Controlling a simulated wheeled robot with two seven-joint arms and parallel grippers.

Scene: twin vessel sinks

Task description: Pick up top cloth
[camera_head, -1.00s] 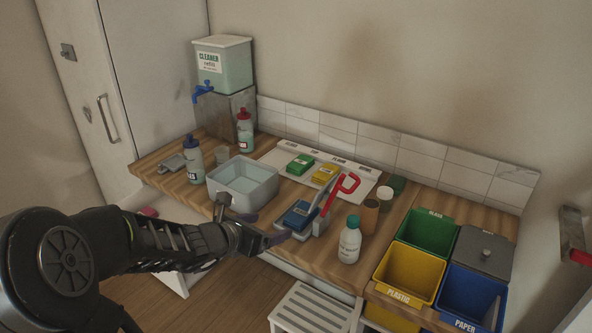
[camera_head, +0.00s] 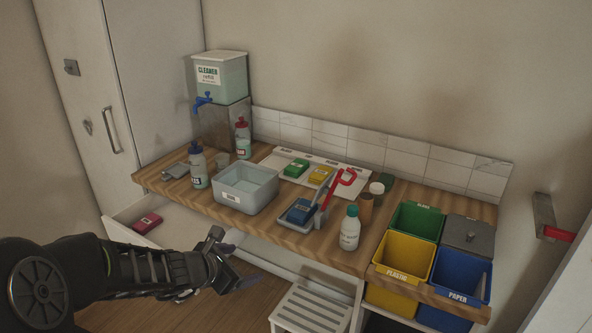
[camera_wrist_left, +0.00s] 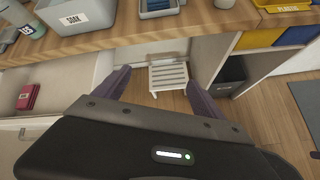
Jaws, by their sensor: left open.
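A red folded cloth (camera_head: 147,222) lies in the open white drawer (camera_head: 122,212) under the counter's left end. In the left wrist view, the red cloth (camera_wrist_left: 29,97) looks like a small stack at the left edge. Green (camera_head: 297,168), yellow (camera_head: 321,175) and blue (camera_head: 301,211) cloths are on the counter; the blue one sits in a grey holder. My left gripper (camera_head: 241,262) is open and empty in front of the counter, right of the drawer and apart from every cloth. In the wrist view its fingers (camera_wrist_left: 158,85) are spread with nothing between them. My right gripper is not in view.
Colored bins (camera_head: 402,261) are at the right. A white slatted stool (camera_head: 310,308) stands below the counter.

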